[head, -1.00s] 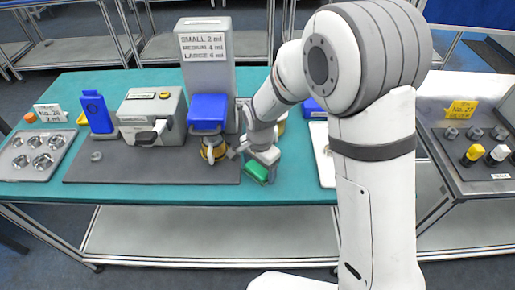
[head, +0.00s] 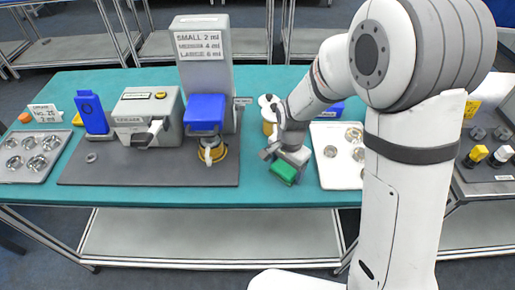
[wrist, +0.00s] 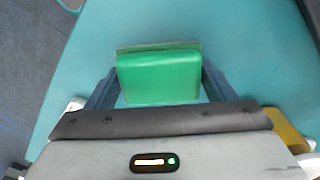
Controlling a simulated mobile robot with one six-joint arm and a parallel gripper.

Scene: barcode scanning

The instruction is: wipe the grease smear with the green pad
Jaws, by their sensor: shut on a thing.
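My gripper (wrist: 158,85) is shut on the green pad (wrist: 158,74), which sits between its two fingers in the wrist view. In the head view the green pad (head: 284,172) is low over the teal table top (head: 262,195), just left of the white tray. I cannot tell whether the pad touches the table. I cannot make out a grease smear in either view; it may be under the pad or hidden by my arm.
A grey mat (head: 130,176) left of the pad holds a grey machine (head: 148,118) and a blue-topped dispenser (head: 205,115). A white tray (head: 326,172) with metal parts lies to the right. A yellow-and-white container (head: 268,112) stands behind my gripper. The table's front edge is close.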

